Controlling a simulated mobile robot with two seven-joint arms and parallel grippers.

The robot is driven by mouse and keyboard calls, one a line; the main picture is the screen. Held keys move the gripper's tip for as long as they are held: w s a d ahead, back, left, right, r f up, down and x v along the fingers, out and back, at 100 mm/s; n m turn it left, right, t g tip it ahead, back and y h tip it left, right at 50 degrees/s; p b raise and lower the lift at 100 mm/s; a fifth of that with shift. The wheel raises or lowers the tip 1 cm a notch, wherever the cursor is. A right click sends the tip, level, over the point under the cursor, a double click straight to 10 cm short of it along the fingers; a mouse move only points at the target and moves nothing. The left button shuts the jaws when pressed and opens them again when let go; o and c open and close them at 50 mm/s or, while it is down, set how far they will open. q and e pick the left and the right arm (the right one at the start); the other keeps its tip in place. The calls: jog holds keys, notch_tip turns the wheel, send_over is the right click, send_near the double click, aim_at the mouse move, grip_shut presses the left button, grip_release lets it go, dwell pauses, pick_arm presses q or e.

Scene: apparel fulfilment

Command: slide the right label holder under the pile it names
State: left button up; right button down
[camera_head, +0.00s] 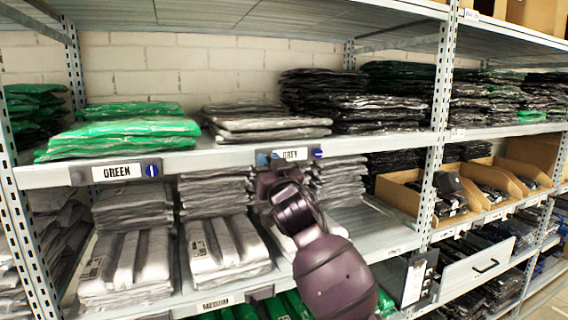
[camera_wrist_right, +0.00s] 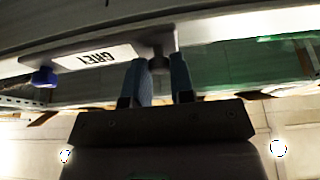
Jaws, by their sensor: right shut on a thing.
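The GREY label holder (camera_head: 291,153) is at the front edge of the upper shelf, below the right part of the grey pile (camera_head: 262,122). It has a white card and a blue knob at its right end. My right gripper (camera_head: 268,160) is shut on the holder's left end in the head view. In the right wrist view, its two blue-grey fingers (camera_wrist_right: 164,78) straddle a dark knob on the holder (camera_wrist_right: 100,57), whose text is upside down. The GREEN label holder (camera_head: 118,171) is on the same edge, below the green pile (camera_head: 125,128). My left gripper is not in view.
The shelf's front rail (camera_head: 212,160) is bare between the two holders. A black pile (camera_head: 350,100) stands right of the grey pile. A perforated upright (camera_head: 437,120) rises further right. Grey bagged stacks (camera_head: 222,245) fill the shelf below, near my forearm.

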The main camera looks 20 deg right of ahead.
jog(key=shift+a, duration=0.5)
jog(key=c, duration=1)
grip_release()
jog(key=a+b+v, duration=0.1)
jog(key=v, duration=0.9)
jog(key=shift+s+d, duration=0.45)
jog(key=shift+d, duration=0.1)
jog(key=shift+f, duration=0.1)
